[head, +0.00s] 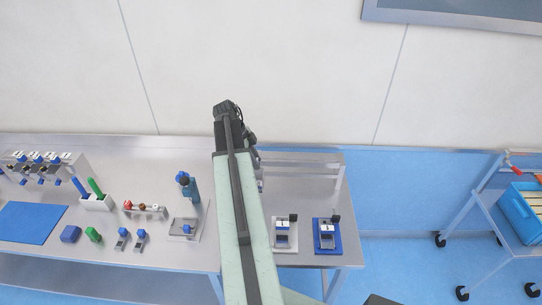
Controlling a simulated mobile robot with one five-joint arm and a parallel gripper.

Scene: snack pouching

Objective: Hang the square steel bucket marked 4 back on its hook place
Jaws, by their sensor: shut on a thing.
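My arm reaches up through the middle of the head view and ends in a dark wrist. My gripper (251,138) shows only in part at the right side of that wrist, above the back of the steel table. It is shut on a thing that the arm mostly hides. A small grey metal part (261,182) shows just right of the arm below it, and it may be the square steel bucket. No number 4 can be read. A steel rail frame (305,158) stands at the back right of the table; I cannot make out the hook place.
Two small devices stand at the front right, one on a white base (285,246) and one on a blue base (328,246). A cart (490,205) stands right, with clear floor between.

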